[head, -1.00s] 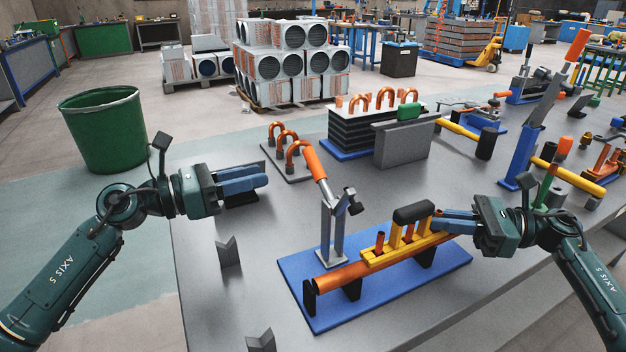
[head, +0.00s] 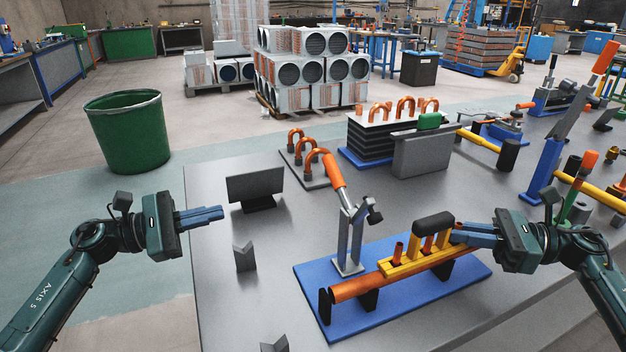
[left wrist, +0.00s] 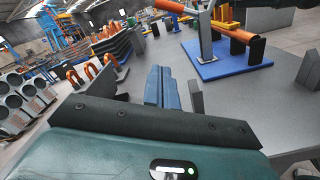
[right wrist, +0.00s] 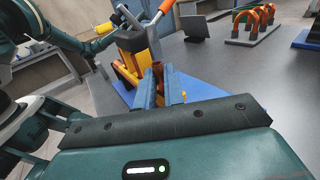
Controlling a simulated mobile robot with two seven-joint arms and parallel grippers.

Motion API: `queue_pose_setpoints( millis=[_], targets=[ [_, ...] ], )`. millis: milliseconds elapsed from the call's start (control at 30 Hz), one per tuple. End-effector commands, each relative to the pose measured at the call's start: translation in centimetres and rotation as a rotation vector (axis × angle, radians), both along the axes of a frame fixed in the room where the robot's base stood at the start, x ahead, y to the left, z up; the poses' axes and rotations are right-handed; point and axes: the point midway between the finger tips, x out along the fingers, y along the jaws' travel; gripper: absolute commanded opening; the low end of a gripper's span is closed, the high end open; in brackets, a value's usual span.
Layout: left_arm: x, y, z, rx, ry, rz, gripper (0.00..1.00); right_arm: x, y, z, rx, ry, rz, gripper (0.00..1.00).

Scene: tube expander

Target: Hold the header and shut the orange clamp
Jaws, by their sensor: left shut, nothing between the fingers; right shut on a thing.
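The header (head: 350,289) is a copper tube lying on black supports on a blue base plate (head: 390,312). A yellow piece with a black grip (head: 433,222) sits along it. The orange clamp (head: 334,169) stands on a steel post behind the header, its orange handle raised and slanting up-left. Its dark tip (head: 375,215) points right, clear of the tube. My right gripper (head: 455,237) is shut on the header at an upright copper stub, which shows between the fingers in the right wrist view (right wrist: 157,70). My left gripper (head: 222,212) is shut and empty, left of the clamp.
A dark upright plate (head: 256,184) stands between the left gripper and the clamp. A small notched block (head: 245,257) stands left of the base plate. Copper bends (head: 305,150) stand behind the clamp. The table (head: 225,310) is mostly bare at its left front.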

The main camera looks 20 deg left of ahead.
Motion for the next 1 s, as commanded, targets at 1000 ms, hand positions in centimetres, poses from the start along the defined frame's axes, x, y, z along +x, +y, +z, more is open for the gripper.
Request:
queue_pose_setpoints(
  millis=[1000],
  targets=[
    [10.2,-16.1,2.9,0.002,-0.003,0.000,0.00,0.0,0.0,0.0,0.001,0.000,0.001,0.00]
  ],
)
